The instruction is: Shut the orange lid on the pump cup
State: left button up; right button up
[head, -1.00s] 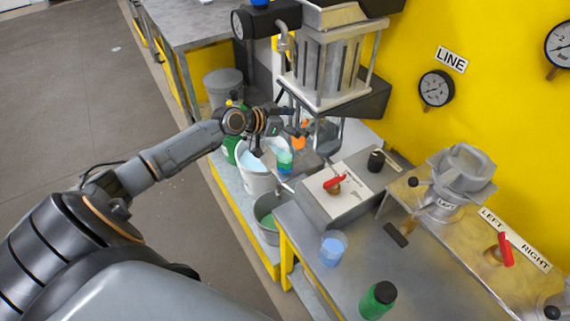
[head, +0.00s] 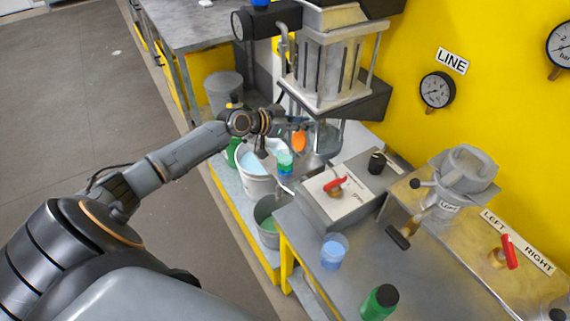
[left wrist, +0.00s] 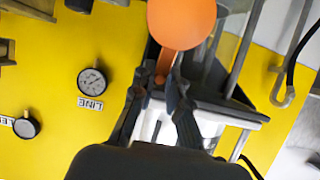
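The orange lid (head: 299,141) stands tilted up below the grey pump machine (head: 325,65). It also shows large at the top of the left wrist view (left wrist: 182,22), with a thin orange stem below it. A small cup with a green and pale blue body (head: 285,162) sits just below the lid; I cannot tell whether it is the pump cup. My left gripper (head: 292,121) is close to the lid, above it in the head view. In the left wrist view its fingers (left wrist: 160,88) stand a little apart, with the stem beyond their gap. My right gripper is out of view.
A white bucket (head: 255,184) and a grey bucket (head: 268,232) stand below the lid on the lower shelf. The floor at left is clear.

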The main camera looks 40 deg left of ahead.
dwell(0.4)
pick_arm(q)
jog(key=shift+f+v, duration=0.2)
jog(key=shift+v, duration=1.35)
jog(key=shift+s, duration=0.1)
jog(key=s, duration=0.1)
jog(key=s+a+b, duration=0.1)
jog(key=shift+s+a+f, duration=0.15)
jog(key=shift+s, duration=0.2)
